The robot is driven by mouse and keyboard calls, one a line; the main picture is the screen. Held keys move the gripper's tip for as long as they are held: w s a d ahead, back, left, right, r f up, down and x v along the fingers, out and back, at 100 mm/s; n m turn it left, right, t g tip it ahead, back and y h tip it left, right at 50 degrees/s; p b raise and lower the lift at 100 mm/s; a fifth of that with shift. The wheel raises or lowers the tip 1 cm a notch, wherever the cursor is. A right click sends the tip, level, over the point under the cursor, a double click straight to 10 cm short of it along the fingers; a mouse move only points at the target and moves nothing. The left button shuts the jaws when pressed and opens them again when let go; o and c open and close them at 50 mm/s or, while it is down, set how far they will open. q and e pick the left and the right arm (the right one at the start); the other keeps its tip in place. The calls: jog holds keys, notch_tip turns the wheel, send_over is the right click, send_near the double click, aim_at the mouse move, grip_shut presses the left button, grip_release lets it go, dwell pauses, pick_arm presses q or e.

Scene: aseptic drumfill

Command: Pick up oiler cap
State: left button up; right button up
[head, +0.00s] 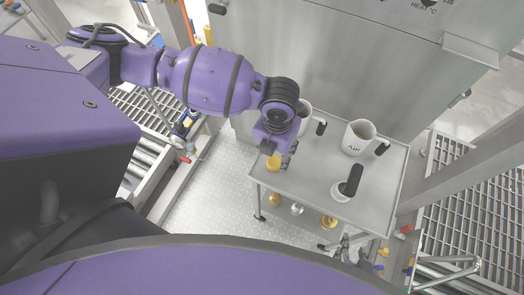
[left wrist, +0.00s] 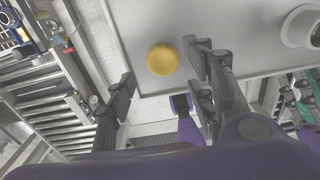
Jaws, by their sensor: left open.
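The oiler cap, a round yellow cap (head: 273,163), sits at the near left corner of the grey metal table. In the left wrist view the cap (left wrist: 162,60) lies near the tray edge, in line with the gap between the two fingers. My left gripper (head: 281,156) is open over that corner, pointing down. In the left wrist view its dark fingers (left wrist: 158,64) stand apart on either side of the cap; contact cannot be seen. What seems to be my right gripper (head: 344,245) shows low beside the table's near edge; its opening is unclear.
The table (head: 315,180) also bears a white jug (head: 358,137), another partly hidden jug (head: 304,118) behind my left gripper, and a small white vessel (head: 342,191) with a black handle. A steel cabinet (head: 330,60) stands behind. Roller conveyors flank both sides.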

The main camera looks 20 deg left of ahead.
aim_at(273, 160)
pick_arm(q)
notch_tip(273, 160, down, 5)
jog(key=shift+a+f, duration=0.1)
jog(key=c, duration=0.9)
jog(key=shift+r, duration=0.25)
